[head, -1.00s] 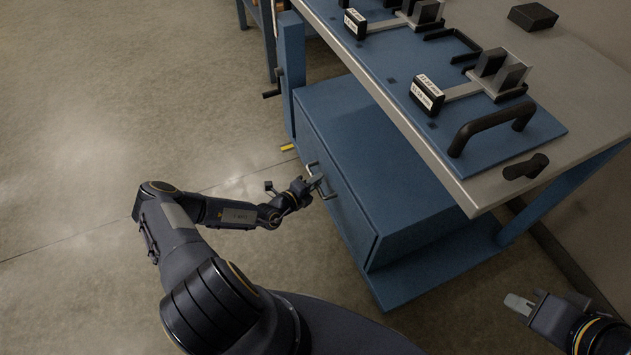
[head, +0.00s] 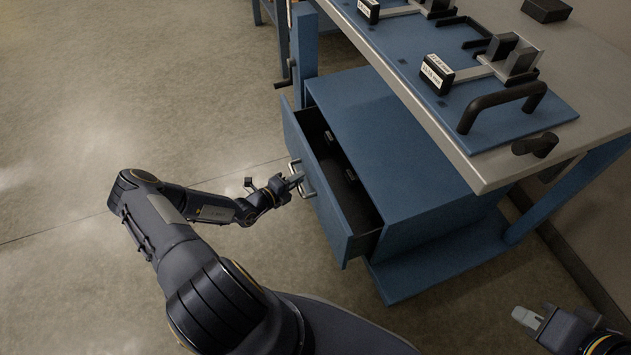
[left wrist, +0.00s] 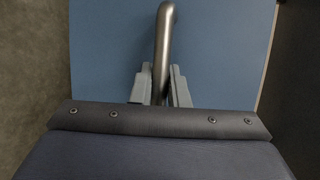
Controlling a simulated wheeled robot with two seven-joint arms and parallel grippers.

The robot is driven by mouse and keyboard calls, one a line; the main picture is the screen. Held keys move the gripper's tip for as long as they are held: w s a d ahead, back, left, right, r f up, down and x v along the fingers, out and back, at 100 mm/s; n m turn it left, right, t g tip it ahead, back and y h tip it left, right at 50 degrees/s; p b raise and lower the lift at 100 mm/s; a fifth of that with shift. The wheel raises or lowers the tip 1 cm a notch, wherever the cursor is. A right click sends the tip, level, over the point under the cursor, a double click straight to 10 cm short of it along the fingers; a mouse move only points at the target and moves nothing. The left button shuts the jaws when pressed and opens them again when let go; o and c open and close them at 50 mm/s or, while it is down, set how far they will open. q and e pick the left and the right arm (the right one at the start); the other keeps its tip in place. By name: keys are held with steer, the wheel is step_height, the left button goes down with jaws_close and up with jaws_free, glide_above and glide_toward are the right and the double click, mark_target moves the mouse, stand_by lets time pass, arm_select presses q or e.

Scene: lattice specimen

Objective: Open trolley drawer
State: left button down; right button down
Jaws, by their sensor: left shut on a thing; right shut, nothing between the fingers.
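The blue trolley drawer (head: 317,180) is part way out of its blue cabinet (head: 385,150). Its dark inside shows, with small dark items at the back. The metal drawer handle (head: 307,188) is on its front. My left gripper (head: 295,180) is shut on this handle. In the left wrist view the handle (left wrist: 163,50) runs between the two grey fingers of the left gripper (left wrist: 161,88), against the blue drawer front (left wrist: 108,50). My right gripper (head: 525,318) is shut and empty, low at the right, apart from the trolley.
The worktop (head: 600,90) above the cabinet bears a blue plate with a black handle (head: 500,105), clamp-like fixtures and a dark block (head: 547,10). A crank (head: 284,84) sticks out at the trolley's left leg. Open floor (head: 120,90) lies left of the drawer.

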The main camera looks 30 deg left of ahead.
arm_select(q)
steer(key=s+a+b, duration=0.1)
steer(key=s+a, duration=1.3)
steer(key=s, duration=0.2)
steer(key=shift+a+b, duration=0.15)
steer(key=shift+b, duration=0.15)
steer(key=c, duration=1.4)
jaws_free()
steer(key=p+v, duration=0.1)
steer(key=v, duration=0.6)
steer(key=shift+s+p, duration=0.4)
steer(key=shift+a+r, duration=0.1)
